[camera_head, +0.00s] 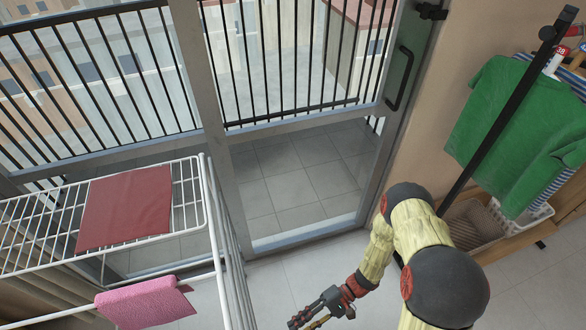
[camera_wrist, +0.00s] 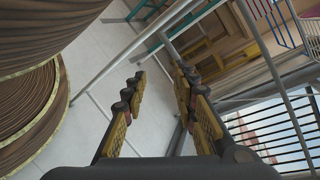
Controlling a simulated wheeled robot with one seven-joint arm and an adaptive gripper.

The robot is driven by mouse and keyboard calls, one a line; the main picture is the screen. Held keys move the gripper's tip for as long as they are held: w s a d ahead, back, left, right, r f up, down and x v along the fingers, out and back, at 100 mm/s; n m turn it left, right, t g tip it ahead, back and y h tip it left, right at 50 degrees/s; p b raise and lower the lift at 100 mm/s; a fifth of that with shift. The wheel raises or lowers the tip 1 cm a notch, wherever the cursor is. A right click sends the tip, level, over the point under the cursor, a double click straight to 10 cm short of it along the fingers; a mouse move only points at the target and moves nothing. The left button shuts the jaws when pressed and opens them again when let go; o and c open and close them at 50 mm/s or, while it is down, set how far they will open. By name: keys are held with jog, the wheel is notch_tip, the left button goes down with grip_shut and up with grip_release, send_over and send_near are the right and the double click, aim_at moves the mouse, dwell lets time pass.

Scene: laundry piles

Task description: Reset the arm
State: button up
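My arm reaches down and left from the lower right of the head view. My gripper (camera_head: 305,322) is at the bottom edge there, just right of the white drying rack (camera_head: 238,272). In the wrist view my gripper (camera_wrist: 158,82) has its two fingers apart with bare floor between them, so it is open and empty. A dark red cloth (camera_head: 125,207) lies flat on top of the rack. A pink towel (camera_head: 146,303) hangs over a lower rail of the rack.
A glass door (camera_head: 395,95) leads to a tiled balcony with black railings. At right a green shirt (camera_head: 515,125) hangs on a stand above a laundry basket (camera_head: 485,222). Floor (camera_head: 285,275) is clear between the rack and my arm. Brown ribbed shapes (camera_wrist: 30,110) fill the wrist view's left side.

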jog(key=w+d+r+t+h+p, duration=0.1)
jog(key=w+d+r+h, duration=0.3)
jog(key=r, duration=0.6)
jog(key=w+d+r+t+h+p, duration=0.1)
jog(key=d+r+h, duration=0.3)
jog(key=r, duration=0.5)
jog(key=w+d+r+t+h+p, duration=0.1)
jog(key=w+d+r+t+h, duration=0.15)
jog(key=d+r, duration=0.55)
notch_tip(320, 180, up, 31)
jog(key=s+n+t+h+p, duration=0.1)
jog(key=t+p, duration=0.3)
jog(key=t, duration=0.4)
jog(key=shift+s+d+f+t+h, duration=0.15)
jog(key=shift+s+d+t+h, duration=0.2)
jog(key=shift+s+h, duration=0.25)
jog(key=shift+a, duration=0.15)
